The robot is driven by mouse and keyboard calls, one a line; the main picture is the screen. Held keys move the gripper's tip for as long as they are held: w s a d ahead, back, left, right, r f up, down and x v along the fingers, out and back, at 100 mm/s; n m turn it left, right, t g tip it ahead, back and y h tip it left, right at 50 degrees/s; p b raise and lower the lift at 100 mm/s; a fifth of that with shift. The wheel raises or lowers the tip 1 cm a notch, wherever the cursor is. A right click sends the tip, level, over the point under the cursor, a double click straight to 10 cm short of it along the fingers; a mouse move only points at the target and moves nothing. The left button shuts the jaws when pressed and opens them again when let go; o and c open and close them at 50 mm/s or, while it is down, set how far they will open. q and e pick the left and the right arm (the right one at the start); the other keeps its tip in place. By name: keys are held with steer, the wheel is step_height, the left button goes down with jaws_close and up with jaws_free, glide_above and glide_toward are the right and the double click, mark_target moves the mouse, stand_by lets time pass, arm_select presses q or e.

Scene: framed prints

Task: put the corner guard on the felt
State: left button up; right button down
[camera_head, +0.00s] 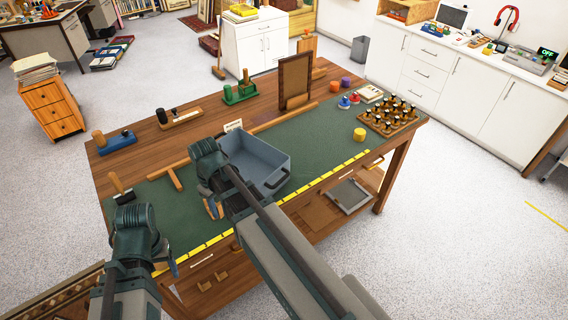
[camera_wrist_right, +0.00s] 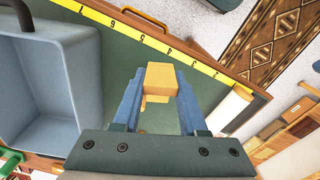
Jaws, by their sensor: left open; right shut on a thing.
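The yellow-orange corner guard (camera_wrist_right: 160,76) is between the fingers of my right gripper (camera_wrist_right: 160,90) in the right wrist view. The gripper is shut on it, over the green felt (camera_wrist_right: 122,62); I cannot tell whether the guard touches the felt. In the head view the felt (camera_head: 325,135) covers the front of the workbench, and my right gripper (camera_head: 213,208) is left of the grey-blue bin, with the guard hard to make out. My left gripper (camera_head: 172,266) is open near the bench's front left edge, partly hidden by its arm.
The grey-blue bin (camera_head: 283,164) stands on the felt beside my right gripper. A yellow ruler strip (camera_head: 325,182) runs along the front edge. A yellow cylinder (camera_head: 360,134) and a peg board (camera_head: 391,115) stand to the right. A wooden T-shaped piece (camera_head: 174,177) lies at the left.

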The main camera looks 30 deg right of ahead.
steer(key=s+a+f+m+b, duration=0.1)
steer(key=s+f+m+b, duration=0.3)
steer(key=s, duration=0.3)
steer(key=shift+s+f, duration=0.2)
steer(key=shift+f, duration=0.5)
